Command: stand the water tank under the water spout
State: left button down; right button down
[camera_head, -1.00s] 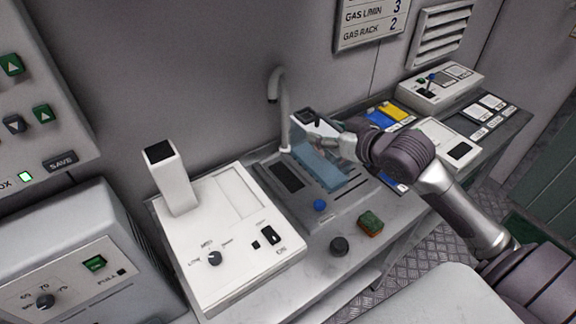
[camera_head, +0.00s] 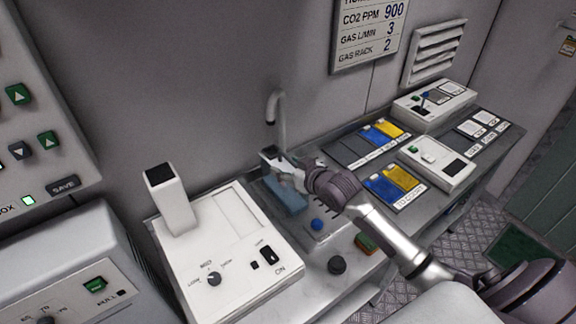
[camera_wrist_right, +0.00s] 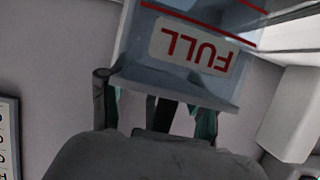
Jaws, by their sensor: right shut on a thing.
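The water tank (camera_head: 287,194) is a translucent blue box. In the right wrist view the water tank (camera_wrist_right: 180,75) fills the top middle, with a red line and an upside-down FULL label. My right gripper (camera_head: 285,170) is shut on it at its upper end. The water spout (camera_head: 275,110) is a grey curved pipe rising behind the tank, its tip bent over to the left. The tank is in front of the spout pipe, over the dark sink panel; I cannot tell whether its base touches down. My left gripper is out of view.
A white machine (camera_head: 222,250) with a tall post stands close on the left. A blue knob (camera_head: 317,225), a dark knob (camera_head: 337,264) and a sponge (camera_head: 366,243) are in front. Blue and yellow packs (camera_head: 394,186) lie right.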

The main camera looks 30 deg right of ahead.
jog(key=shift+c, duration=1.2)
grip_release()
jog(key=shift+r, duration=0.1)
jog(key=b+v, duration=0.1)
jog(key=v, duration=1.1)
